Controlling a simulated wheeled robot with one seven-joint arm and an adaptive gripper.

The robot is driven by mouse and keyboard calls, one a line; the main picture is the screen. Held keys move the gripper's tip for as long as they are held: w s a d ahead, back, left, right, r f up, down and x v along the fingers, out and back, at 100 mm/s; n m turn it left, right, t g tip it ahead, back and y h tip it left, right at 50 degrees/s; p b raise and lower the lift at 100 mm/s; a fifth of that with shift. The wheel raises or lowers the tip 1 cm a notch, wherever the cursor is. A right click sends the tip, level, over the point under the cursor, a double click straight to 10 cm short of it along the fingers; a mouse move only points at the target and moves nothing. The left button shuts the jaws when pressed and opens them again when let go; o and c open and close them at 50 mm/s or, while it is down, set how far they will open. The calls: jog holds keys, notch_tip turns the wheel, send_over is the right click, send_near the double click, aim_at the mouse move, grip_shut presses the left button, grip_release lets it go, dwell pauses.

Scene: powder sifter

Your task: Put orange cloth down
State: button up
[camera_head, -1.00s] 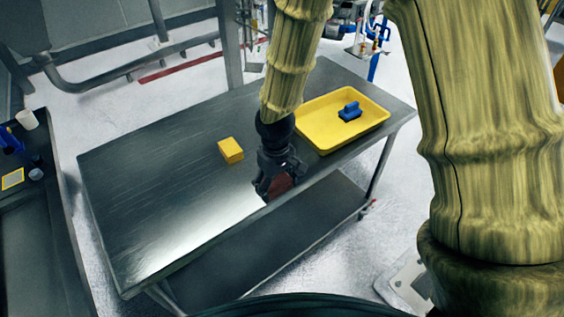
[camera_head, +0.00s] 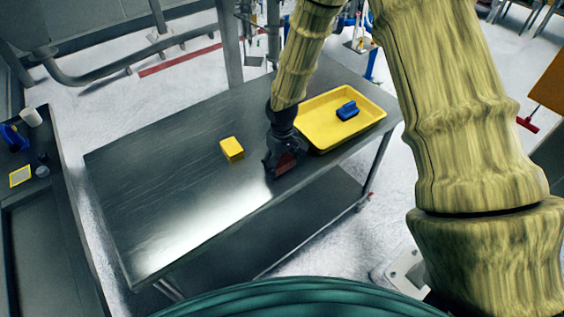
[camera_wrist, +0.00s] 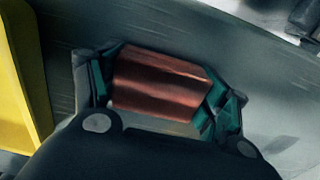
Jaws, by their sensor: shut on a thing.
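A reddish-orange folded cloth (camera_wrist: 158,84) is between the green-padded fingers of my gripper (camera_wrist: 160,92) in the wrist view. The gripper is shut on it from both sides. In the head view my gripper (camera_head: 284,166) is low at the front right part of the metal table (camera_head: 180,200), with the dark red cloth (camera_head: 286,162) partly hidden by the fingers. I cannot tell whether the cloth touches the table top.
A yellow tray (camera_head: 375,112) with a blue brush-like object (camera_head: 347,110) stands close to the right of my gripper. A yellow block (camera_head: 232,149) lies to the left. The left and front of the table top are clear. A dark counter (camera_head: 40,240) stands far left.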

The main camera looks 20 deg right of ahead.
aim_at(282, 160)
jog(key=shift+f, duration=0.55)
jog(key=shift+f, duration=0.2)
jog(key=o, duration=1.4)
jog(key=shift+c, duration=0.2)
jog(key=shift+r, duration=0.1)
jog(key=shift+r+b, duration=2.1)
jog(key=shift+r, duration=4)
jog(key=shift+s, duration=0.1)
